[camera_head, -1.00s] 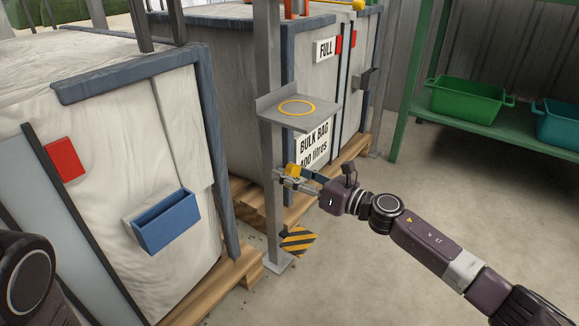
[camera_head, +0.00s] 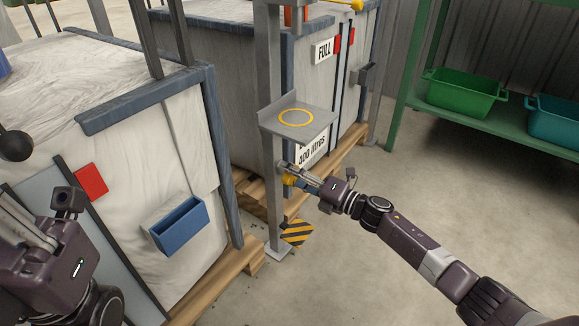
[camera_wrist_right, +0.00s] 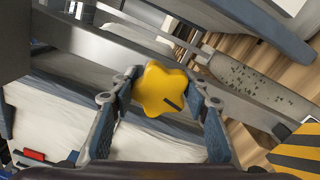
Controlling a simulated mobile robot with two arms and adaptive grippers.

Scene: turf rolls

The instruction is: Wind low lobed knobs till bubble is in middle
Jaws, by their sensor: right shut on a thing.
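The yellow lobed knob (camera_wrist_right: 162,88) sits between the two fingers of my right gripper (camera_wrist_right: 164,84) in the right wrist view; a dark mark shows on its face. In the head view the knob (camera_head: 288,180) is small, low on the grey upright post (camera_head: 270,130). My right gripper (camera_head: 296,174) is shut on it. My left gripper (camera_head: 28,232) is at the lower left, away from the post, and whether it is open cannot be told. No bubble can be made out.
A grey shelf plate (camera_head: 315,126) with a yellow ring juts from the post above the right gripper. Bulk bags on pallets stand left and behind. A blue box (camera_head: 178,228) is fixed to the left bag. Striped plate (camera_head: 297,232) sits low by the post. Floor at right is clear.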

